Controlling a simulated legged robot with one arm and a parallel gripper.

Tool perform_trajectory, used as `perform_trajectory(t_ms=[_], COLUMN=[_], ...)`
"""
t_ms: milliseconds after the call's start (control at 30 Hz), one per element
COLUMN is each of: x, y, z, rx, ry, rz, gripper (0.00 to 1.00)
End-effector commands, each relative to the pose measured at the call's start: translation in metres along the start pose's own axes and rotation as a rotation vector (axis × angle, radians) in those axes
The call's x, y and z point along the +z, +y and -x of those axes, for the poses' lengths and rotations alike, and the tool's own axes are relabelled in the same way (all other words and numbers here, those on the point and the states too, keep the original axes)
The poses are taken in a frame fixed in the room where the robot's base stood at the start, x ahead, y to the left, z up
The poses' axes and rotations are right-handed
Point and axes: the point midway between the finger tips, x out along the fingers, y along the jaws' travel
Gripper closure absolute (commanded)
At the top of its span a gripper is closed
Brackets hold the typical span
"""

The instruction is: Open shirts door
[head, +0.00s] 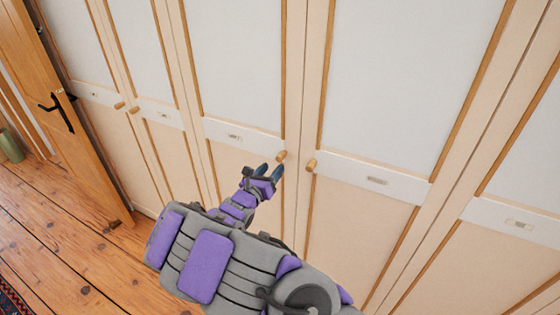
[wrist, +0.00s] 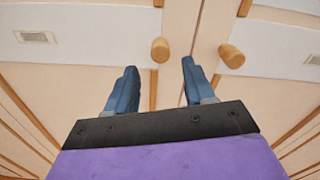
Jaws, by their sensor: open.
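A row of cream wardrobe doors with pale upper panels fills the head view. Each has a small label plate, too small to read, so I cannot tell which is the shirts door. My gripper (head: 269,172) is open and empty, just below the wooden knob (head: 281,156) of the middle door (head: 240,70). In the wrist view that knob (wrist: 160,50) appears just beyond and between my two blue fingertips (wrist: 160,68); contact is not visible. The knob (head: 311,165) of the door to its right (head: 405,70) also shows in the wrist view (wrist: 232,56), right of the fingers.
Two more knobs (head: 119,105) sit on the doors further left. A wooden room door (head: 55,110) with a black handle stands at the far left. A green container (head: 10,146) is at the left edge. The plank floor (head: 60,220) at left is mostly clear.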

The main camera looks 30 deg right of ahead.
Motion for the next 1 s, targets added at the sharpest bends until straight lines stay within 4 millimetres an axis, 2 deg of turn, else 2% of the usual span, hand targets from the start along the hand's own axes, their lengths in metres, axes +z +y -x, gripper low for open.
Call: perform_trajectory(t_ms=[200,400,833,1000], x=[-0.001,-0.002,0.001,0.001], y=[-0.001,-0.002,-0.001,-0.001], z=[-0.038,-0.062,-0.069,-0.069], rx=[-0.003,-0.002,0.000,0.000], ry=[0.001,0.002,-0.002,-0.002], rz=[-0.004,-0.001,0.000,-0.001], gripper=[0.47,0.47,0.48,0.64])
